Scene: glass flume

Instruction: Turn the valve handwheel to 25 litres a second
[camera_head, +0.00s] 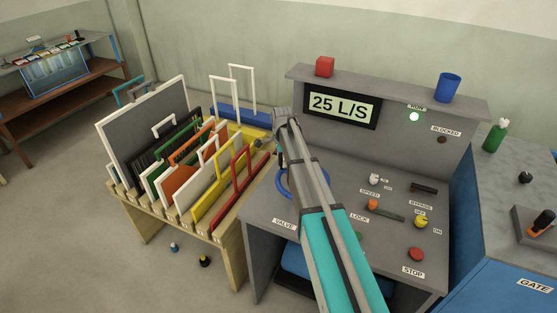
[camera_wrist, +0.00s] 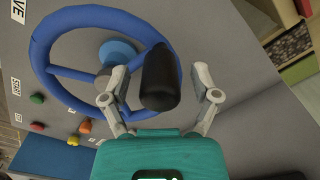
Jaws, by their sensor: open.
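The blue valve handwheel (camera_wrist: 100,14) fills the upper left of the wrist view, with a black knob (camera_wrist: 160,78) standing on its rim. In the head view the handwheel (camera_head: 280,182) shows only as a blue arc, the rest hidden behind my arm. My gripper (camera_wrist: 160,97) is open, with one finger on each side of the knob and gaps showing; I cannot tell whether either finger touches it. The display (camera_head: 338,105) on the console reads 25 L/S. The green lamp (camera_head: 414,117) beside it is lit.
Several controls, including an orange lever knob (camera_head: 372,204) and a red stop button (camera_head: 416,254), sit right of my arm. A wooden rack (camera_head: 231,222) of framed panels stands close on the left. A red cube (camera_head: 324,66) and blue cup (camera_head: 448,87) rest on the console's top ledge.

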